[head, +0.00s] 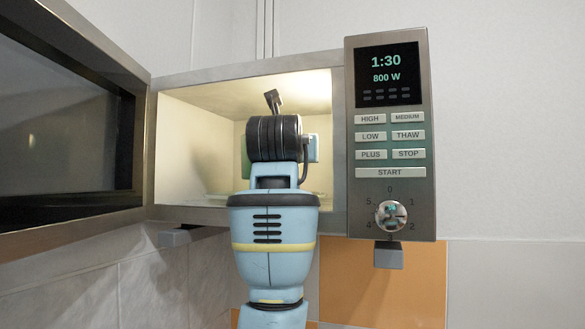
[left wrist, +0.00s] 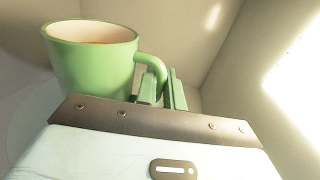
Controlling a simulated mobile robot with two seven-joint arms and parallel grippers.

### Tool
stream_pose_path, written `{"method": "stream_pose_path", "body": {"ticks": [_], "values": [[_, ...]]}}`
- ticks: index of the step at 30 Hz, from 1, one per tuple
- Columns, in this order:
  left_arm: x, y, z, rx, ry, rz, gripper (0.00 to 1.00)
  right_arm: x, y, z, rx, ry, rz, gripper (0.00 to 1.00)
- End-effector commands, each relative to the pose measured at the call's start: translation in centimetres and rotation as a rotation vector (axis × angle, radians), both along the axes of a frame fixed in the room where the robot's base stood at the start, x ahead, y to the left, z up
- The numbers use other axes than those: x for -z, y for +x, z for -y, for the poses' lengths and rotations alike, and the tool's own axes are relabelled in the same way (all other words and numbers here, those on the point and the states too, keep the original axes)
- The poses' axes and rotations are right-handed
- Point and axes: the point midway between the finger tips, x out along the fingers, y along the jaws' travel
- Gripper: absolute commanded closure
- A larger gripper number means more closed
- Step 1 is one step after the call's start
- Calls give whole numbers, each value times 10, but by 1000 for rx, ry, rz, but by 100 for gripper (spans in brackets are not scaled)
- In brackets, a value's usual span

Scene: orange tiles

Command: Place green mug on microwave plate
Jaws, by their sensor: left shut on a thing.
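The green mug (left wrist: 88,65) is upright in the left wrist view, with its handle on the right. My left gripper (left wrist: 165,88) is shut on the mug's handle. In the head view my left arm reaches into the microwave, and its wrist hides most of the gripper and mug; a green sliver of the mug (head: 245,158) shows left of the wrist. The microwave plate (head: 312,196) shows in part beside my arm, low in the cavity. Whether the mug touches the plate cannot be told. My right gripper is not in view.
The microwave door (head: 140,150) stands wide open to the left. The control panel (head: 422,150) is on the right, with a knob (head: 390,215). The lit cavity walls (head: 190,140) enclose my gripper closely. Wall tiles, one orange (head: 375,295), are below.

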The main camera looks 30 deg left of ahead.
Motion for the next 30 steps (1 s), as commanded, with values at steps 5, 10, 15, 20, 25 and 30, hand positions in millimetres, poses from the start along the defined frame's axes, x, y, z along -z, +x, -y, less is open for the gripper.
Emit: {"method": "stream_pose_path", "body": {"ticks": [5,10,15,20,25,30], "values": [[21,-1,1,1,4,1,100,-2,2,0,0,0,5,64],[26,-1,1,2,3,3,100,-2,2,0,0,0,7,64],[26,-1,2,2,2,2,100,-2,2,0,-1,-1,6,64],[29,-1,2,3,2,2,100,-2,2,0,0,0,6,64],[31,0,2,3,0,-2,72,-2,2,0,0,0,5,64],[32,0,2,2,0,-2,69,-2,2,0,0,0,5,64]]}}
